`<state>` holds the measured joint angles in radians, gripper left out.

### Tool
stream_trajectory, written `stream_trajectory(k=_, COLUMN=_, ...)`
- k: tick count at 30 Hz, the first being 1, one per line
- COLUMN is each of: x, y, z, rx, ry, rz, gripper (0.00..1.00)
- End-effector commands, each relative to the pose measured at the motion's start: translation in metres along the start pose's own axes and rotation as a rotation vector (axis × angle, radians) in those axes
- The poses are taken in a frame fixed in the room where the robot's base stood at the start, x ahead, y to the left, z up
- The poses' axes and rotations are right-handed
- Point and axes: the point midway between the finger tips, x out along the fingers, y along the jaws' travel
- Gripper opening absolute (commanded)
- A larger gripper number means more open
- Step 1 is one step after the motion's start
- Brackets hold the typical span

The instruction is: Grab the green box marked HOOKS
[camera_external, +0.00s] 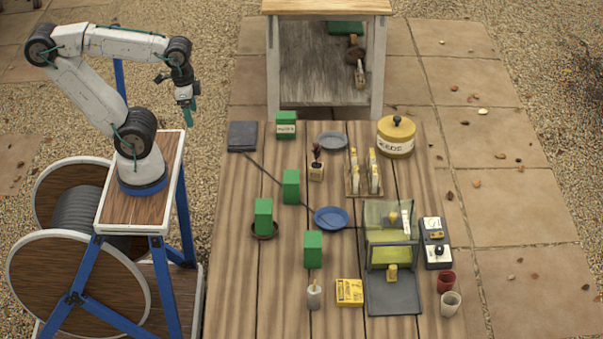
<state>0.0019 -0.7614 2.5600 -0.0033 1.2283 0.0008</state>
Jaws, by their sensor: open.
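Several green boxes stand on the wooden table. The one at the back left (286,120) has a white label facing the camera; its lettering is too small to read surely, but it looks like HOOKS. Three others show no label on the sides I see: one in the middle (291,187), one standing on a brown saucer (264,214), and one nearer the front (313,249). My gripper (188,104) is open and empty, pointing down in the air left of the table, well away from all the boxes.
A dark flat block (242,135) lies left of the labelled box, and a grey plate (332,141) right of it. A dark cord crosses the table toward a blue plate (331,217). A yellow SEEDS tin (396,138) stands farther right. A shelf stand (327,7) rises behind.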

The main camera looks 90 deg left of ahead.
Motion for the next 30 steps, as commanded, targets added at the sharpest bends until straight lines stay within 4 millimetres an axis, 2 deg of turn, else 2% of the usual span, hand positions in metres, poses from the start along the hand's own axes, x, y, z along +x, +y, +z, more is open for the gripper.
stream_trajectory(k=5, x=0.002, y=-0.003, z=-0.004, rx=-0.008, ry=0.008, rz=-0.009, gripper=0.71)
stream_trajectory(k=8, x=0.010, y=-0.019, z=-0.025, rx=-0.040, ry=0.046, rz=-0.051, gripper=0.71)
stream_trajectory(k=11, x=0.026, y=-0.054, z=-0.063, rx=-0.084, ry=0.127, rz=-0.131, gripper=0.71)
stream_trajectory(k=15, x=0.054, y=-0.120, z=-0.121, rx=-0.117, ry=0.270, rz=-0.255, gripper=0.71)
stream_trajectory(k=21, x=0.099, y=-0.205, z=-0.178, rx=-0.083, ry=0.472, rz=-0.345, gripper=0.71)
stream_trajectory(k=25, x=0.132, y=-0.247, z=-0.198, rx=-0.041, ry=0.603, rz=-0.332, gripper=0.71)
stream_trajectory(k=30, x=0.175, y=-0.280, z=-0.203, rx=-0.002, ry=0.787, rz=-0.231, gripper=0.71)
